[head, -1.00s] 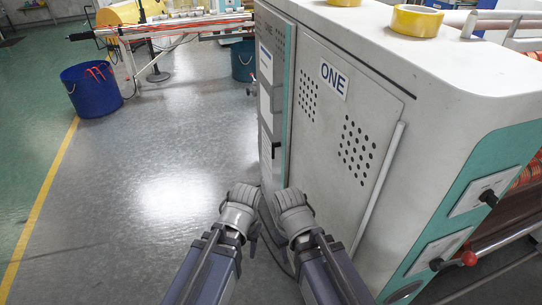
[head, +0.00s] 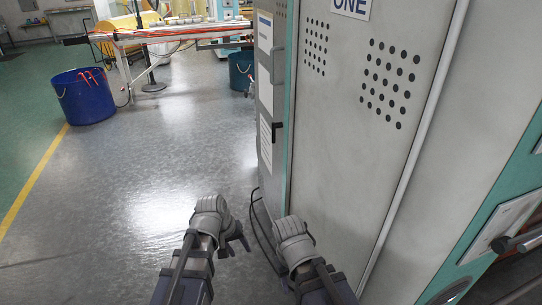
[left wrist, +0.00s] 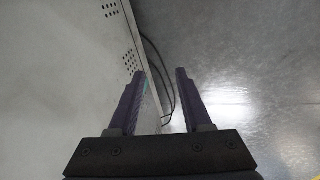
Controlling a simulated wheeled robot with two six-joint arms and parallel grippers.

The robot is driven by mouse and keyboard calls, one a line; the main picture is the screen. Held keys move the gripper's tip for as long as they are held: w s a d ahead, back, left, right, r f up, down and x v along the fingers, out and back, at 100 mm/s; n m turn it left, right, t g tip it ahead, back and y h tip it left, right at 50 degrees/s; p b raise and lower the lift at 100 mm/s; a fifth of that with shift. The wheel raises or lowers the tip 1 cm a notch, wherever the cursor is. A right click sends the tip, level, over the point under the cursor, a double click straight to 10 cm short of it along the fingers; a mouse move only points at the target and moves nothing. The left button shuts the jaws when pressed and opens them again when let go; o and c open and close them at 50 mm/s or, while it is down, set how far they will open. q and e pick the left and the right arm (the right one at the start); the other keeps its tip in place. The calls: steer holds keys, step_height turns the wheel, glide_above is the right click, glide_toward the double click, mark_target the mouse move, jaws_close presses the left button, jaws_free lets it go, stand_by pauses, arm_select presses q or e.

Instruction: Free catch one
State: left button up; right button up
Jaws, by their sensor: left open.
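A grey-white cabinet (head: 360,130) labelled ONE (head: 350,5) fills the right of the head view, its front pierced by groups of round holes. A small black catch or handle (head: 277,131) sits on its narrow left-hand face, beside the teal edge. My left gripper (head: 226,224) is below and left of that catch, over the floor and apart from the cabinet. In the left wrist view its two fingers (left wrist: 157,72) stand apart with nothing between them. My right gripper (head: 292,228) is low in front of the cabinet door; its jaws cannot be made out.
Dark cables (head: 262,222) lie on the floor by the cabinet's foot. A blue bin (head: 84,98) and a teal bin (head: 240,72) stand farther back near a roller frame (head: 165,35). The floor (head: 130,180) left of the cabinet is clear.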

arm_select(q)
steer(key=w+d+f+n+t+h+b, duration=0.1)
steer(key=w+d+f+n+h+b, duration=0.15)
steer(key=w, duration=0.25)
steer(key=w+d+r+n+t+h+b, duration=0.1)
steer(key=w+d+r+n+t+h, duration=0.2)
steer(key=w, duration=0.4)
steer(key=w+d+r+n+t+h, duration=0.1)
steer(key=w+r+n, duration=0.2)
steer(key=w+n, duration=0.35)
steer(key=w+a+r+n+t+h, duration=0.2)
steer(key=w+r+n+t, duration=0.5)
steer(key=w+r+n, duration=0.65)
steer(key=f+x, duration=0.1)
steer(key=x, duration=0.8)
steer(key=shift+w+a+n, duration=0.25)
steer(key=shift+w+n, duration=0.1)
steer(key=shift+w, duration=0.1)
arm_select(e)
step_height(320, 180, down, 6)
steer(key=shift+r, duration=0.1)
arm_select(q)
steer(key=shift+f, duration=0.15)
jaws_close()
